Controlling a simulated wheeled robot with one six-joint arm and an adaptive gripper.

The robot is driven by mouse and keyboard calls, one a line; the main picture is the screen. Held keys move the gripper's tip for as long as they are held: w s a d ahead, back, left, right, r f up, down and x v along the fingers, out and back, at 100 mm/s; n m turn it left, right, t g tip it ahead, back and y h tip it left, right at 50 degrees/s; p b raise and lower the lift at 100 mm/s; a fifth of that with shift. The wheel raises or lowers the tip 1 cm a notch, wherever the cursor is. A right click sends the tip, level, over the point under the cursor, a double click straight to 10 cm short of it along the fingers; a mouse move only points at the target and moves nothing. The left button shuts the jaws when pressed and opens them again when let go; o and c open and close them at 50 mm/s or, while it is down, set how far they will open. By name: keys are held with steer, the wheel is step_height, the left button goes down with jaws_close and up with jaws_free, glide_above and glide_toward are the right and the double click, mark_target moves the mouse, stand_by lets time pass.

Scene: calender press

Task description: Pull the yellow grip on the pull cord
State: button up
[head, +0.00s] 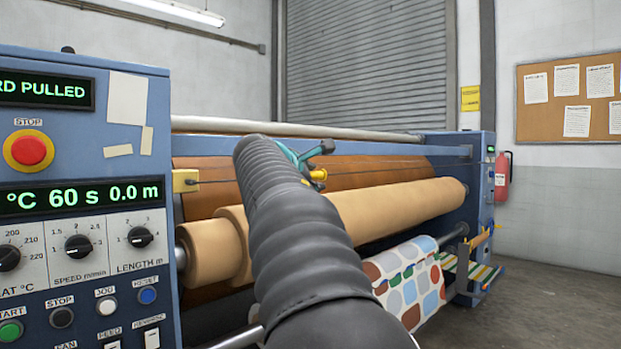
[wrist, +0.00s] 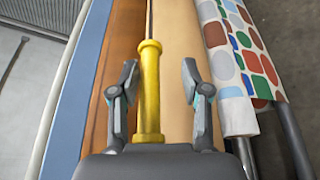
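The fingers are apart, with a clear gap on the right of the grip and a narrower one on the left. In the head view my gripper (head: 322,160) is at the front of the press, mostly hidden behind my dark arm. A small part of the yellow grip (head: 318,175) shows beside it. The cord (head: 400,161) runs along the machine front.
The control panel (head: 80,200) on the left has a red stop button (head: 28,150) and a display (head: 45,90) reading "...RD PULLED". Tan rollers (head: 400,208) and a patterned fabric roll (head: 408,275) lie below and behind my arm. The floor (head: 560,310) at right is clear.

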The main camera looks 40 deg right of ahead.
steer(key=shift+a, duration=0.1)
steer(key=v, duration=1.1)
steer(key=shift+s+a+r, duration=0.15)
steer(key=shift+s+a, duration=0.15)
stand_by(0.3)
